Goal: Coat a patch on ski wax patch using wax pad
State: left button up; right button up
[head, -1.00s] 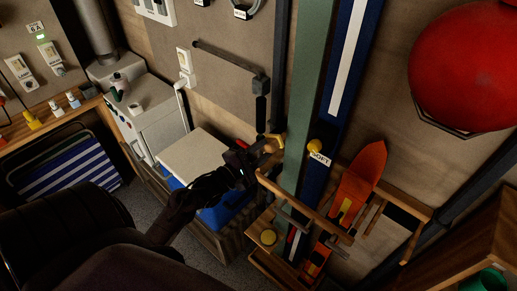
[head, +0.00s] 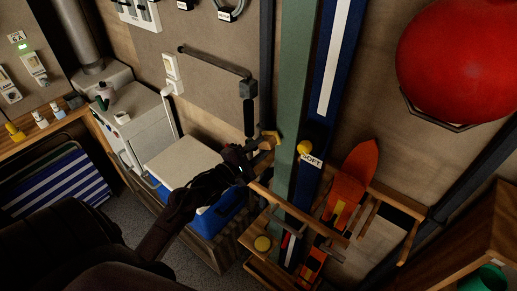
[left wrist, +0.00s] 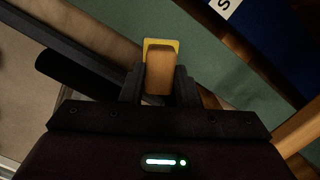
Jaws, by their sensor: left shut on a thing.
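My left gripper (head: 262,145) is shut on the wax pad, a small block with a tan grip and a yellow face (head: 274,137). In the left wrist view the wax pad (left wrist: 160,70) sits between the fingers, its yellow edge toward the green ski. The long green ski (head: 296,100) stands tilted against the wall. The pad is at the ski's left edge in the head view; I cannot tell whether they touch. No separate wax patch can be made out on the green surface. My right gripper is not in view.
A blue ski (head: 331,70) with a white stripe and a "SOFT" label (head: 311,160) stands right of the green one. A wooden rack (head: 300,214) crosses low in front. A dark rail (head: 266,60) runs left.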

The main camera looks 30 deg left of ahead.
pick_arm(q)
jog(key=shift+x, duration=0.9)
jog(key=shift+s+d+r+p, duration=0.1)
jog(key=shift+d+p, duration=0.65)
jog(key=shift+d, duration=0.1)
jog(key=shift+s+d+r+p, duration=0.1)
jog(key=shift+d+r+p, duration=0.2)
jog(key=shift+d+p, duration=0.5)
jog(key=shift+w+d+r+p, duration=0.1)
jog(key=shift+d+r+p, duration=0.25)
jog(key=shift+d+p, duration=0.4)
jog(key=shift+s+d+r+p, duration=0.1)
jog(key=shift+d+r+p, duration=0.2)
jog(key=shift+d+p, duration=0.5)
